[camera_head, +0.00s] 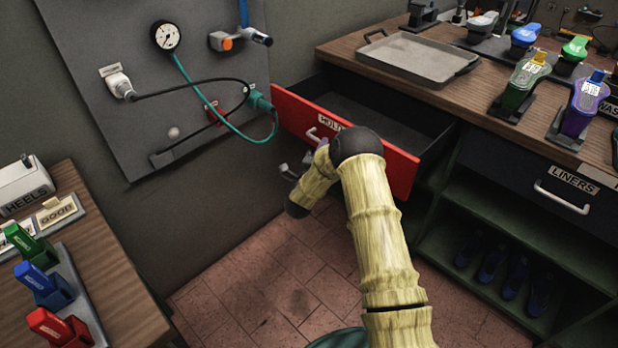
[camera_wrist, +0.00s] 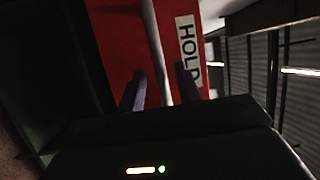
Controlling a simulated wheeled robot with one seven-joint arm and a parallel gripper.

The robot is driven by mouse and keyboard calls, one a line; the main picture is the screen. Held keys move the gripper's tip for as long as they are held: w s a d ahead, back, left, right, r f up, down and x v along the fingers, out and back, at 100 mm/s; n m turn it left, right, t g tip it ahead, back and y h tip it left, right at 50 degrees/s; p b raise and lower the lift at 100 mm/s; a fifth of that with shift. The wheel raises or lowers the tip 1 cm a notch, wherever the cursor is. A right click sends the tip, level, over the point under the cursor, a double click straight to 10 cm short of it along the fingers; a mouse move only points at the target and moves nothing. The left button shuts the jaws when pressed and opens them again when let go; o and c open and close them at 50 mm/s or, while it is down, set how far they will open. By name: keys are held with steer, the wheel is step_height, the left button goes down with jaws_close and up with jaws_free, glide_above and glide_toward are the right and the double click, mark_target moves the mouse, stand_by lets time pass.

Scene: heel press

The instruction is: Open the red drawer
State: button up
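The red drawer (camera_head: 390,165) stands pulled out from the bench, with its dark, seemingly empty inside showing. Its front has a white label starting "HOL" and a pale bar handle (camera_head: 318,136). In the wrist view the red front (camera_wrist: 115,40) fills the upper middle and the handle bar (camera_wrist: 156,45) runs beside the label. My gripper (camera_wrist: 160,82) is open, its two dark fingers apart, with the bar lined up between them and gaps showing on both sides. In the head view my gripper (camera_head: 291,168) is near the handle, partly hidden by my arm.
A grey tray (camera_head: 420,57) lies on the bench above the drawer. A closed dark drawer labelled "LINERS" (camera_head: 520,172) is to the right, over open shelves. A wall panel (camera_head: 150,75) with gauge and hoses is at left. Tiled floor below is clear.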

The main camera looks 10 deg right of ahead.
steer(key=v, duration=1.5)
steer(key=shift+s+a, duration=0.15)
steer(key=shift+a, duration=0.15)
steer(key=shift+a, duration=0.1)
steer(key=shift+r, duration=0.1)
